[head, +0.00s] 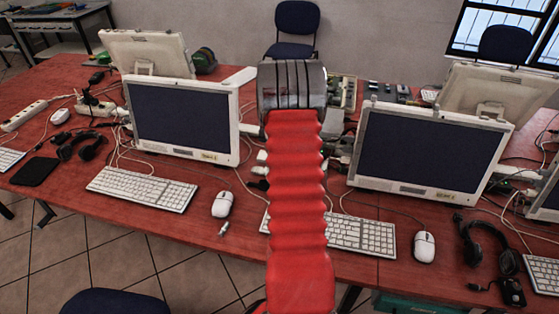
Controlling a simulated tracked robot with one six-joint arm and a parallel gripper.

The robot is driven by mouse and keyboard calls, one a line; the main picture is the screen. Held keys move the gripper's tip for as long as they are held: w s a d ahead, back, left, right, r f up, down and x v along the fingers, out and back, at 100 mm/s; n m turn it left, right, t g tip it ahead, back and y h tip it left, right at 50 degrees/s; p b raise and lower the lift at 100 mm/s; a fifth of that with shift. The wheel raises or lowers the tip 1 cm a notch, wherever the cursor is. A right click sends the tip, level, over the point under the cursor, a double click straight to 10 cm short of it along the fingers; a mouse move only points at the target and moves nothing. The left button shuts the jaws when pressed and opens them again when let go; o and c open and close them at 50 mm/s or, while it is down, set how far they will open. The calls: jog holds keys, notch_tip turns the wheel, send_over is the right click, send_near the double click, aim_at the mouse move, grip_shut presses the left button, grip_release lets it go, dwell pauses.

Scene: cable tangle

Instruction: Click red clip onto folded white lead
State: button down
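I see no red clip in the head view. Thin white leads run over the red table at the left, near the power strip (24,115) and the left monitor (184,120). I cannot tell which one is folded. My arm, a red ribbed sleeve with a grey metal end, rises through the middle of the view and hides the table behind it. No gripper fingers show, so I cannot see whether anything is held.
The red table (235,258) holds a left keyboard (142,188), two white mice (222,204) (424,247), a right monitor (428,150), and headphones at both sides. A small pale object (223,229) lies near the front edge. Electronics clutter the middle back.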

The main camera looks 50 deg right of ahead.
jog(key=shift+f, duration=0.8)
dwell(0.6)
jog(key=shift+r, duration=0.1)
dwell(0.6)
jog(key=c, duration=1.6)
grip_release()
jog(key=shift+c, duration=0.2)
jog(key=shift+o, duration=0.4)
jog(key=o, duration=1.6)
jog(key=shift+s, duration=0.15)
jog(key=shift+c, duration=0.2)
jog(key=shift+r, duration=0.2)
jog(key=shift+r, duration=3.35)
jog(key=shift+c, duration=0.5)
